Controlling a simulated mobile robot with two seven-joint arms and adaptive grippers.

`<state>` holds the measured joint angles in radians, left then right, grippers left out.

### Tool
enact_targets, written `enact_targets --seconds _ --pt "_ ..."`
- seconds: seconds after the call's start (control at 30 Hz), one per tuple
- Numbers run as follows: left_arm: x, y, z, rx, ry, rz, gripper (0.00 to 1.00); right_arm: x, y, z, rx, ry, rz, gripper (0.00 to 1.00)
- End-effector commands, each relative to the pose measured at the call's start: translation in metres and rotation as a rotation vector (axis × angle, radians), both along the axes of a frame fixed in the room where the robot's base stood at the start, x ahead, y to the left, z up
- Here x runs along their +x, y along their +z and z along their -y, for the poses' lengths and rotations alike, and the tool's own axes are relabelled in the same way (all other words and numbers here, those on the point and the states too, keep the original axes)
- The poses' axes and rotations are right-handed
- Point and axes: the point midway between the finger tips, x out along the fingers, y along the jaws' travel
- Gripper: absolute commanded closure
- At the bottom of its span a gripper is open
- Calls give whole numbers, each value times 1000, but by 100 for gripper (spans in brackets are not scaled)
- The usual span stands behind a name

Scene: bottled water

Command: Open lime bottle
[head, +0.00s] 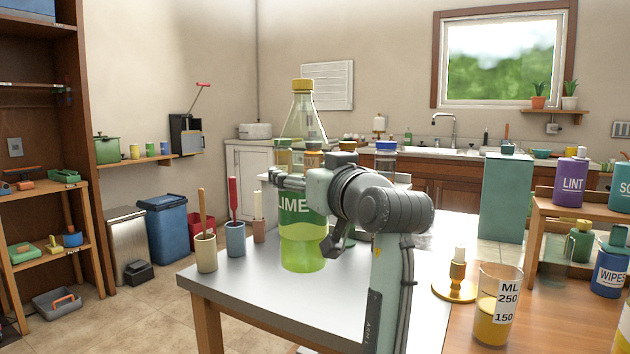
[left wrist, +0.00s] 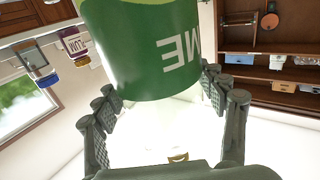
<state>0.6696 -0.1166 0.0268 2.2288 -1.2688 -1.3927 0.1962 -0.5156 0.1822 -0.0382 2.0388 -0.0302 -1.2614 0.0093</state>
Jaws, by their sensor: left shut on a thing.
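The lime bottle (head: 302,252) is clear with a green LIME label, light green liquid in its lower part and a yellow cap (head: 302,85) on top. It is upright in the head view, over the table's far part; I cannot tell whether its base touches the table. My left gripper (head: 292,181) is shut on the bottle at about label height and hides part of the label. In the left wrist view the bottle's green label (left wrist: 150,55) is between the two padded fingers (left wrist: 160,98), and a yellow cap (left wrist: 178,158) shows low down. My right gripper is out of view.
The white-topped table (head: 240,285) also holds several tool cups, including a beige one (head: 206,253) and a blue one (head: 236,240) left of the bottle. A candle holder (head: 456,288) and a measuring glass (head: 495,315) stand at right. The front left tabletop is clear.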

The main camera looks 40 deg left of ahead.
Motion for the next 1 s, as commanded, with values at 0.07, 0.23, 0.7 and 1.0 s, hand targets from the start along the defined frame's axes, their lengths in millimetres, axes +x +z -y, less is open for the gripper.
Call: enact_targets --seconds 0.07,0.23,0.7,1.0 --pt "0 2 0 3 -1 2 80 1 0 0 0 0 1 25" --pt "0 2 0 3 0 2 32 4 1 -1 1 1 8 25" --pt "0 2 0 3 0 2 86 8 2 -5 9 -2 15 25" --pt "0 1 0 3 0 2 86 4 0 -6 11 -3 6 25"
